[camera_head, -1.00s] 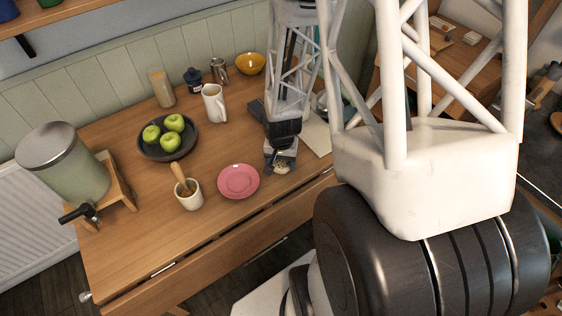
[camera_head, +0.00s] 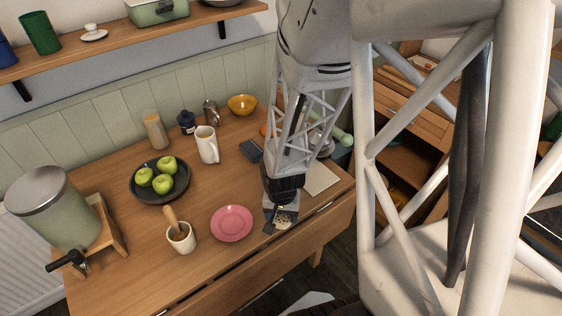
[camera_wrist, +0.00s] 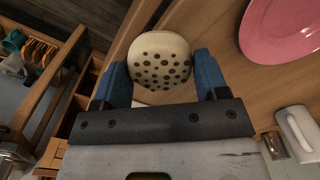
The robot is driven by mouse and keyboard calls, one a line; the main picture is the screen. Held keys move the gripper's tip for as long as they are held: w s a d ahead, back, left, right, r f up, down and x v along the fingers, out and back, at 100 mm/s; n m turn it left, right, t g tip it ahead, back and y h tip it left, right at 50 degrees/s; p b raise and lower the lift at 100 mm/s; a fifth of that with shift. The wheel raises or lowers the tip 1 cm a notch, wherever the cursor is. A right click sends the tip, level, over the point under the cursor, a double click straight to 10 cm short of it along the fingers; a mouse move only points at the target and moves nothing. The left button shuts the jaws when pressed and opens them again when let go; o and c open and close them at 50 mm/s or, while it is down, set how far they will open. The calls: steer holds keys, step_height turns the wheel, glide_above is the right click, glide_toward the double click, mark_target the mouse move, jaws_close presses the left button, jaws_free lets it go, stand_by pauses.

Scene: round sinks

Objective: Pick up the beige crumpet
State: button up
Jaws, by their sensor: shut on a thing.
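The beige crumpet (camera_wrist: 160,62) is round and pale with dark holes on its face. In the wrist view it sits between the two blue fingers of my gripper (camera_wrist: 162,78), which is shut on it. In the head view the crumpet (camera_head: 284,223) shows small at the end of my gripper (camera_head: 281,216), just right of the pink plate. My gripper hides part of it there. I cannot tell whether it touches the table or is lifted slightly.
The pink plate (camera_head: 231,223) lies left of my gripper. A mortar with pestle (camera_head: 182,239), a dark bowl of green apples (camera_head: 160,193) and a white jug (camera_head: 207,146) stand further left. The wooden table's (camera_head: 210,270) front edge is close.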

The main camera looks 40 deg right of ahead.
steer(key=s+a+r, duration=0.1)
steer(key=s+a, duration=0.1)
steer(key=s, duration=0.5)
steer(key=shift+s+a, duration=0.2)
steer(key=shift+a, duration=0.2)
